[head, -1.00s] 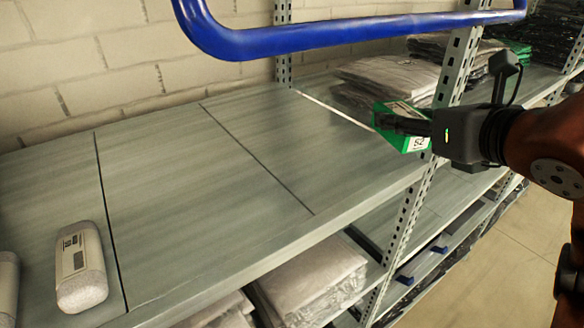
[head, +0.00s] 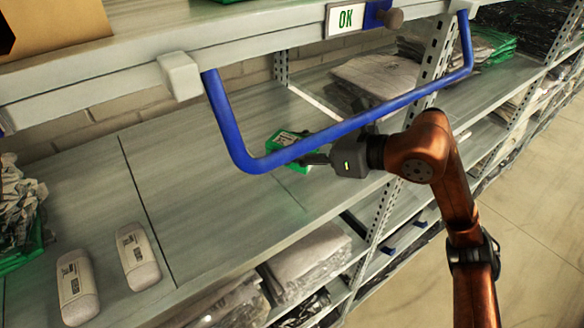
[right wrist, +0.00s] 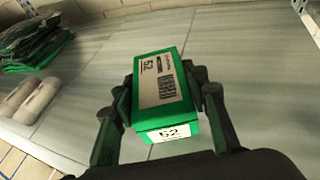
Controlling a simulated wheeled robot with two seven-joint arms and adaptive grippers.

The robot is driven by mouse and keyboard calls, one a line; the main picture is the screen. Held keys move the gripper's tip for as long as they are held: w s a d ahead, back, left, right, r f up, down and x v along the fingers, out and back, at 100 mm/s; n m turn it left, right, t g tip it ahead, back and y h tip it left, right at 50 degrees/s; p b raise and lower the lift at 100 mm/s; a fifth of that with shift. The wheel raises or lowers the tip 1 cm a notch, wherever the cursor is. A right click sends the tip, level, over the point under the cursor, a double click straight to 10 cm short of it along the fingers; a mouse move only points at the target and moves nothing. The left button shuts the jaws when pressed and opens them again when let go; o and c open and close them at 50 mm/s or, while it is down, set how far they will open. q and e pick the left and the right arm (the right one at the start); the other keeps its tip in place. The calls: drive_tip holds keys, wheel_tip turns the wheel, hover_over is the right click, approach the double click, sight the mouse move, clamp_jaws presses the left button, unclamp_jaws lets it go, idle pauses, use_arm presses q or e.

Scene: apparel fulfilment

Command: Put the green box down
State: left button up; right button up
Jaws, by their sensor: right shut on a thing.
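The green box (head: 286,136) with a white label is over the grey shelf (head: 190,190), left of the metal upright. In the right wrist view the green box (right wrist: 165,85) sits between the two fingers of my right gripper (right wrist: 160,92), which is shut on its sides; the number 52 shows on its near end. In the head view my right gripper (head: 303,157) reaches in from the right, and the blue bar partly covers it and the box. I cannot tell whether the box touches the shelf. My left gripper is not in view.
A blue bar (head: 350,127) hangs in front of the shelf, close to my right gripper. Two pale rounded cases (head: 138,257) and a wrapped grey pile (head: 18,215) are at the left. Folded bagged clothes (head: 385,80) lie beyond the upright (head: 432,65). The middle shelf surface is clear.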

sight(294, 181)
wheel_tip(294, 181, down, 6)
drive_tip(key=shift+d+f+p, duration=0.1)
drive_tip(key=shift+f+p, duration=0.1)
drive_tip(key=shift+p, duration=0.15)
drive_tip(key=o, duration=0.7)
drive_tip(key=shift+f, duration=0.2)
drive_tip(key=o, duration=0.5)
drive_tip(key=shift+r, duration=0.1)
drive_tip(key=shift+c, duration=0.2)
